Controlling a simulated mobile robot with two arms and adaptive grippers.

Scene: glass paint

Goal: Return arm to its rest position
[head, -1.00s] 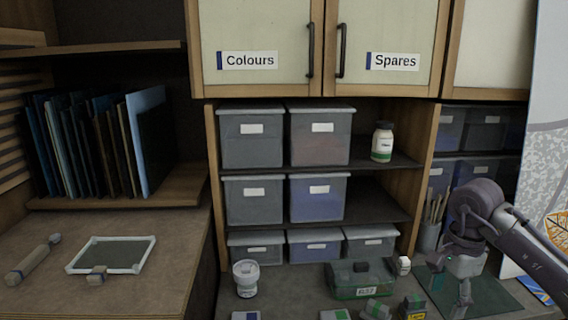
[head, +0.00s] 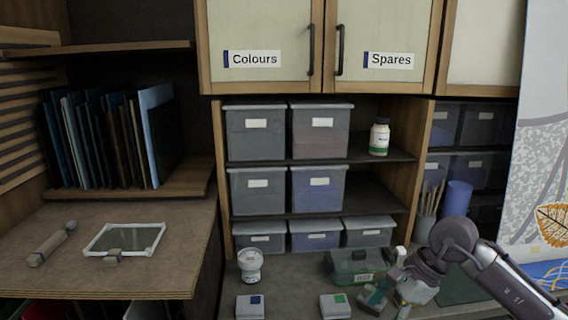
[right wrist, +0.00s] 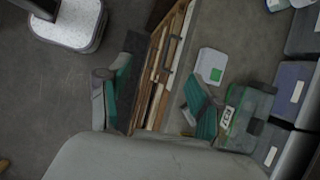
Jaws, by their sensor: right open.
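My right arm comes in from the right in the head view, over the front of the bench. Its gripper (head: 386,304) points down near the bench's front edge, partly cut by the picture's bottom. In the right wrist view the gripper (right wrist: 158,92) has its two teal-padded fingers wide apart, with nothing between them. One finger shows close to a white box with a green label (right wrist: 211,66) and a green lidded case (right wrist: 247,115); I cannot tell whether it touches them. My left gripper is not in view.
Grey bins (head: 255,133) and a white bottle (head: 379,137) fill the shelves. A framed pane (head: 125,240) lies on the left bench.

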